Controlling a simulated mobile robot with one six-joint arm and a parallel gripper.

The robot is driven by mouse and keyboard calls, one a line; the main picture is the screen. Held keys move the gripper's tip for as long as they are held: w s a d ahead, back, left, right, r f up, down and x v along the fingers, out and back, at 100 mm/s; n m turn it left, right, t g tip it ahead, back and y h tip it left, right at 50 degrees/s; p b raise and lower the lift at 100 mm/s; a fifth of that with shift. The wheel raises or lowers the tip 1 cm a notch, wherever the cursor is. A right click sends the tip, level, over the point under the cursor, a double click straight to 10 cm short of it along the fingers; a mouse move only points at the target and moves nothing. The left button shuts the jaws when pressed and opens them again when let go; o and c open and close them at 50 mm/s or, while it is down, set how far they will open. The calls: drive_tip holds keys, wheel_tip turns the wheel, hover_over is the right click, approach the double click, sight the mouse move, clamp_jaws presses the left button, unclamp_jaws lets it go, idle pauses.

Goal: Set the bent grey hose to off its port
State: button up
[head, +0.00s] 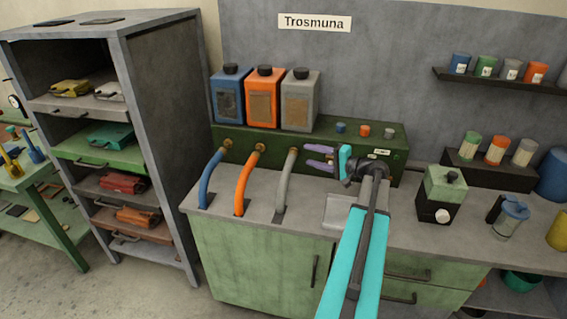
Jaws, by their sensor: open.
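The bent grey hose (284,180) rises from the grey counter and curves up to the front of a green unit (230,140). Its upper end meets the unit at its port, where I cannot make out a gap. My gripper (306,154) has two purple fingers pointing left. They are apart and empty, just right of the hose's upper end. I cannot tell whether they touch the hose.
A blue hose (209,180) and an orange hose (247,182) stand left of the grey one. Blue, orange and grey canisters (299,102) stand on the unit. A green-and-black device (441,195) stands right of my arm.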

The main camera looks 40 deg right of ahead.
wheel_tip(320, 180, down, 6)
drive_tip(key=b, duration=0.5)
drive_tip(key=shift+w, duration=0.3)
drive_tip(key=shift+w+d, duration=0.1)
drive_tip(key=p+x, duration=0.3)
drive_tip(key=x, duration=1)
drive_tip(key=shift+w, duration=0.3)
drive_tip(key=shift+f, duration=0.1)
clamp_jaws()
